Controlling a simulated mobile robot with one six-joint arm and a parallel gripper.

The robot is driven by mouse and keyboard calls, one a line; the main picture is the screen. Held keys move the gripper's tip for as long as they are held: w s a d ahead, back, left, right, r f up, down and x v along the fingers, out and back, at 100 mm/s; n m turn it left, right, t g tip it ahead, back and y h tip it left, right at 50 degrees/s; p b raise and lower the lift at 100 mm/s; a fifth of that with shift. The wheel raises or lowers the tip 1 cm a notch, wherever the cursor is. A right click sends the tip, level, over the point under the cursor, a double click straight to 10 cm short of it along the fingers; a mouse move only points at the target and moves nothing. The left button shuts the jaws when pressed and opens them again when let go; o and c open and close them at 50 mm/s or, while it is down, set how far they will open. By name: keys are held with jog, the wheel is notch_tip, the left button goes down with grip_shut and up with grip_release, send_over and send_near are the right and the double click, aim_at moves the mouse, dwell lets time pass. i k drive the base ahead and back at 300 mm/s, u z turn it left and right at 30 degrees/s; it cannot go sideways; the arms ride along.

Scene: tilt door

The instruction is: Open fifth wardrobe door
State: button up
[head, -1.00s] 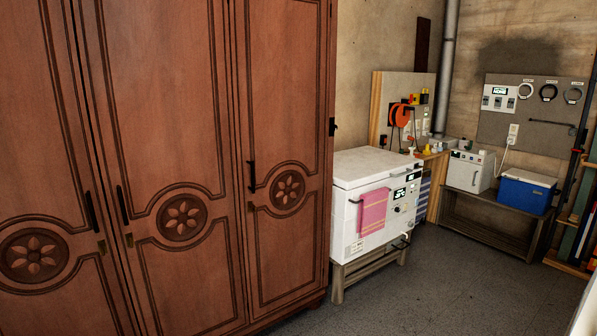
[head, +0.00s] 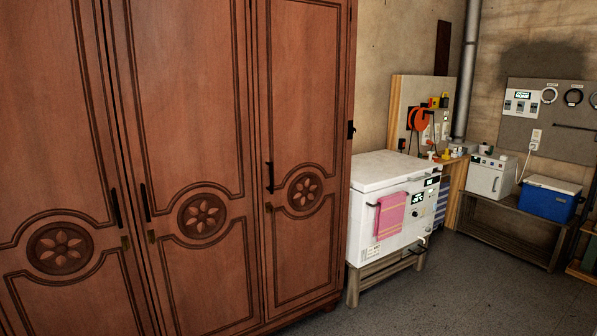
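A tall reddish-brown wooden wardrobe (head: 190,120) fills the left half of the head view. Three of its doors show, all shut, each with a carved flower medallion. The rightmost door (head: 300,110) has a dark vertical handle (head: 270,177) near its left edge. The middle door (head: 185,110) has a dark handle (head: 145,202) on its left edge. The left door (head: 50,130) has a dark handle (head: 116,208) on its right edge. The wardrobe's left part is cut off by the frame, so I cannot tell which door is the fifth. My gripper is not in view.
A white chest freezer (head: 365,215) with a pink towel (head: 391,214) stands just right of the wardrobe. Behind it are a workbench (head: 455,190), a blue cooler (head: 549,200) and a low bench (head: 500,222). Grey floor (head: 460,290) is clear at the lower right.

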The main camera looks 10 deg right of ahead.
aim_at(300, 49)
jog(key=i, duration=0.9)
jog(key=z, duration=0.25)
jog(key=k, duration=0.15)
jog(key=u, duration=2.6)
